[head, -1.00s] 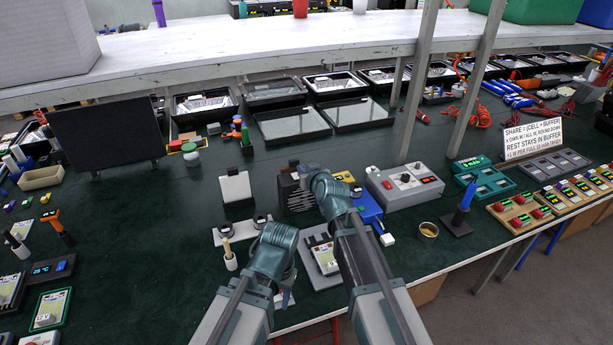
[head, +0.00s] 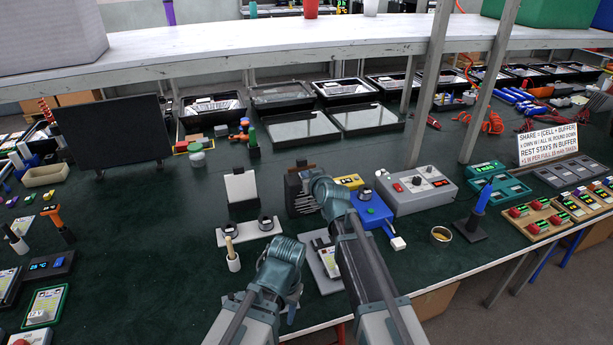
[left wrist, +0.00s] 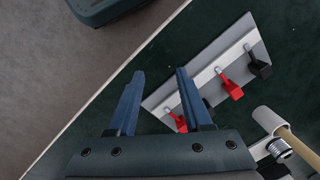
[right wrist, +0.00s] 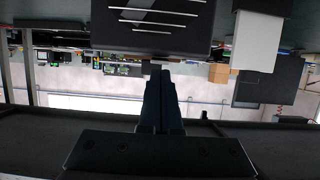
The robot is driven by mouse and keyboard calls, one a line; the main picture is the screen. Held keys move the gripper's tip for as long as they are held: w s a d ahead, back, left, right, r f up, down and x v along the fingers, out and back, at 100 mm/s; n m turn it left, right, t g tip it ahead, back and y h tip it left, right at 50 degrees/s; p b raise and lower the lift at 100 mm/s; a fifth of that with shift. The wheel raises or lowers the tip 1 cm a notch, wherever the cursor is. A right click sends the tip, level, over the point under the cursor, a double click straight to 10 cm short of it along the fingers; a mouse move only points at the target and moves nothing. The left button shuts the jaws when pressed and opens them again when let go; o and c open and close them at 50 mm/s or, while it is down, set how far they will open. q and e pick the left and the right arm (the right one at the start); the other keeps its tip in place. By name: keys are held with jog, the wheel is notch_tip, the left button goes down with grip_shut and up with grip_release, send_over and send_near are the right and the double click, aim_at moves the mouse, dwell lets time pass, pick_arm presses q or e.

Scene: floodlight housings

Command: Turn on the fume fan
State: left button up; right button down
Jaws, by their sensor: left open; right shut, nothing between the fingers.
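A dark box with slats on its front (head: 299,190), which looks like the fume fan, stands mid-bench in the head view. My right arm partly covers it. In the right wrist view the slatted dark box (right wrist: 150,25) is at the top, upside down, just beyond my right gripper (right wrist: 160,75). That gripper is shut and empty, its tips pointing at the box's edge; I cannot tell whether they touch. No fan switch is clearly visible. My left gripper (left wrist: 158,73) is open and empty over the bench's front edge, near a pale plate with red and black levers (left wrist: 228,75).
A blue box (head: 370,212) and a grey control box with knobs (head: 418,190) stand right of the slatted box. A white stand (head: 241,186) is to its left. A shelf (head: 240,55) spans above, with metal posts. The dark green bench left of centre is fairly clear.

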pick_arm(q)
jog(key=shift+f+b, duration=0.55)
jog(key=shift+f, duration=0.05)
jog(key=shift+r, duration=0.2)
pick_arm(e)
jog(key=shift+s+f, duration=0.15)
jog(key=shift+f, duration=0.3)
pick_arm(q)
jog(key=shift+r+p, duration=0.1)
jog(key=shift+p, duration=0.25)
pick_arm(e)
jog(key=shift+r, duration=0.1)
pick_arm(q)
jog(key=shift+r+p, duration=0.7)
pick_arm(e)
jog(key=shift+r, duration=0.7)
pick_arm(q)
jog(key=shift+r+p, duration=0.45)
jog(key=r+p, duration=0.3)
jog(key=shift+d+r+p, duration=0.2)
jog(key=shift+r+p, duration=0.1)
jog(key=shift+r, duration=0.3)
pick_arm(e)
jog(key=r+v, duration=0.1)
jog(key=v, duration=1)
